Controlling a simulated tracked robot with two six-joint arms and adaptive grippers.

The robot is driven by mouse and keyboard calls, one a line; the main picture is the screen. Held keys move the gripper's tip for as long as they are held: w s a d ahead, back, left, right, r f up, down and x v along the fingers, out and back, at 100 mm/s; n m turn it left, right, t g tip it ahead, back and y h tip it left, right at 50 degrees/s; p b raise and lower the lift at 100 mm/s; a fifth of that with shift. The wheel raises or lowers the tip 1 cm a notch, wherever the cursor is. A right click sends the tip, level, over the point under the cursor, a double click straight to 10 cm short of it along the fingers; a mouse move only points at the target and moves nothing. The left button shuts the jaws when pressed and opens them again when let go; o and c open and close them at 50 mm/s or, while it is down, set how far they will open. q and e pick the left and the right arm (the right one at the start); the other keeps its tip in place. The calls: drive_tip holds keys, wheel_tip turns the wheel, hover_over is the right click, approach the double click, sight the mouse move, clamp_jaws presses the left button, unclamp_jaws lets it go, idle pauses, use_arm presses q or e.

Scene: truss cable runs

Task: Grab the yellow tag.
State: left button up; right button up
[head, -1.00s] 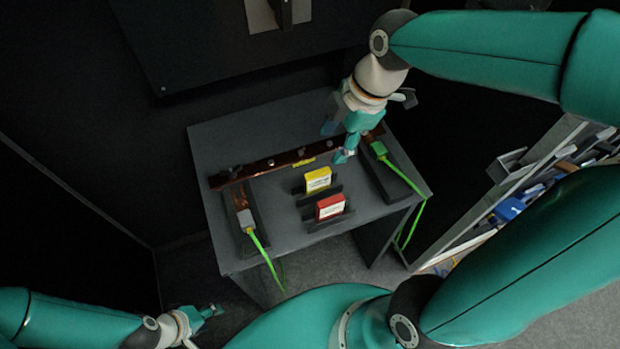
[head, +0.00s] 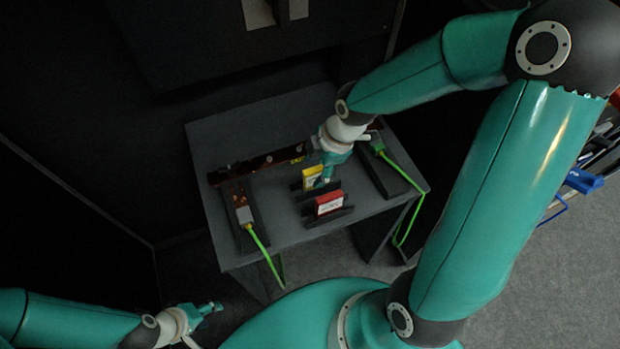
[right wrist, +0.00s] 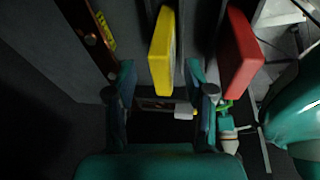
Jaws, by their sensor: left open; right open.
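The yellow tag (head: 311,176) stands upright in a dark holder on the grey table, partly hidden by my right gripper (head: 325,178) in the head view. In the right wrist view the yellow tag (right wrist: 162,50) is just ahead of the fingertips of my right gripper (right wrist: 160,80), roughly between their lines. The right gripper is open, with nothing between its fingers; whether a finger touches the tag I cannot tell. My left gripper (head: 212,308) is open and empty, low at the left, away from the table.
A red tag (head: 329,203) stands in a holder beside the yellow one; it also shows in the right wrist view (right wrist: 240,52). A brown bar (head: 262,163) lies behind. Green cables (head: 262,252) with connectors lie on both sides of the table (head: 225,115).

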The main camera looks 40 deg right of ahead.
drive_tip(key=shift+a+f, duration=0.1)
drive_tip(key=shift+f, duration=0.35)
clamp_jaws()
drive_tip(key=shift+r, duration=0.1)
drive_tip(key=shift+w+r, duration=0.1)
drive_tip(key=shift+w, duration=0.05)
